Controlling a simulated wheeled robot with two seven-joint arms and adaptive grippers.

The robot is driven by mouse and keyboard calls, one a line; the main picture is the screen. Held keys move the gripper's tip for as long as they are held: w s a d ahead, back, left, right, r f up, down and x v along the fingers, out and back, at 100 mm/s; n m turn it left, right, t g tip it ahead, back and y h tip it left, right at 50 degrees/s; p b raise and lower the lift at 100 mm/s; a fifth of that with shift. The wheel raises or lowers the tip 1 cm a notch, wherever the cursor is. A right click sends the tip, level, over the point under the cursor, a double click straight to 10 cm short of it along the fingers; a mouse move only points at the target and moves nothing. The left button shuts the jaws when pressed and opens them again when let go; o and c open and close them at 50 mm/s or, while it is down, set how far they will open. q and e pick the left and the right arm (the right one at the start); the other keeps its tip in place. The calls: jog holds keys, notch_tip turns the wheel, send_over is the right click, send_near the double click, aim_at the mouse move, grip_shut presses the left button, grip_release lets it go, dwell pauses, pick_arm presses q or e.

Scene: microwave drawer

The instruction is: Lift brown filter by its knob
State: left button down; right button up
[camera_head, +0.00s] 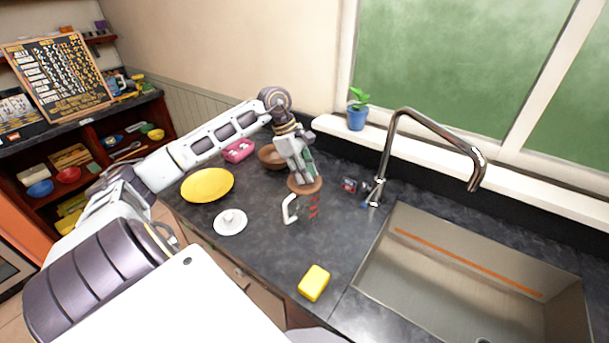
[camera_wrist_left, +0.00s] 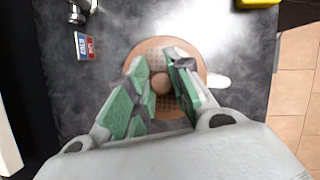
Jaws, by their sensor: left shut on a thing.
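The brown filter (camera_head: 305,186) is a round disc at the mouth of a clear jug with a white handle (camera_head: 290,209) and red marks on its side. I cannot tell whether the disc touches the rim. My left gripper (camera_head: 303,179) comes down over it from above. In the left wrist view, the filter (camera_wrist_left: 152,48) shows a perforated face and a round knob (camera_wrist_left: 160,83) between the green fingertips. The left gripper (camera_wrist_left: 158,85) is shut on this knob. My right gripper is in neither view.
A white lid (camera_head: 230,226), a yellow plate (camera_head: 208,185) and a yellow sponge (camera_head: 314,283) lie on the dark counter (camera_head: 265,255). A brown bowl (camera_head: 270,155) stands behind. The sink (camera_head: 470,285) and tall faucet (camera_head: 384,160) are right of the jug.

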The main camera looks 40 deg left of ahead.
pick_arm(q)
jog(key=shift+w+r, duration=0.15)
notch_tip(320, 180, up, 5)
jog(key=shift+b, duration=0.35)
jog(key=shift+r, duration=1.8)
jog(key=shift+a, duration=0.1)
